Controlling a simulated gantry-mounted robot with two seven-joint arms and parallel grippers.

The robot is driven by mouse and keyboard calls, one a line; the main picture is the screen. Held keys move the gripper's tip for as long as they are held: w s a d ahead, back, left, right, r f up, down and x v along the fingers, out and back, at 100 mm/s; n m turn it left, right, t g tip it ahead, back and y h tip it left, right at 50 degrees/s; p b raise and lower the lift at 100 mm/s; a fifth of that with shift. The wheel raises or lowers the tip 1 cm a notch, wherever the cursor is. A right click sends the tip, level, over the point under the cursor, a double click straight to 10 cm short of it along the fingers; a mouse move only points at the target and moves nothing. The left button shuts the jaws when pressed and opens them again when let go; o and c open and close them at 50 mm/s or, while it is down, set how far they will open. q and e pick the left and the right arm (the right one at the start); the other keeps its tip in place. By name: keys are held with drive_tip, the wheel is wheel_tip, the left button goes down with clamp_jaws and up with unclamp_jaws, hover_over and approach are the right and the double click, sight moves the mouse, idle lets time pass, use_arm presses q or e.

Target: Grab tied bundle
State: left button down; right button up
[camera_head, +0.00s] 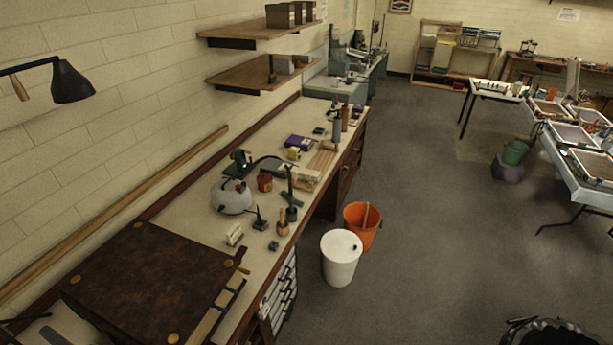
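Neither of my grippers can be made out in the head view. I cannot clearly identify a tied bundle. A group of pale wooden strips (322,158) lies side by side on the long workbench (215,212), toward its far half; whether they are tied is too small to tell. Just nearer is a small light wooden box or stack (296,181). A dark round-rimmed thing (551,333) is cut off at the bottom right, and I cannot tell what it holds.
A brown board (150,280), a white kettle-like vessel (231,197) and small tools crowd the bench. A white bucket (340,258) and an orange bucket (361,222) stand beside it. Tray tables (580,170) are at right. Open floor (440,220) lies between.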

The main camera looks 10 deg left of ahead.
idle(0.4)
use_arm(q)
unclamp_jaws()
idle(0.4)
drive_tip(key=shift+w, duration=0.1)
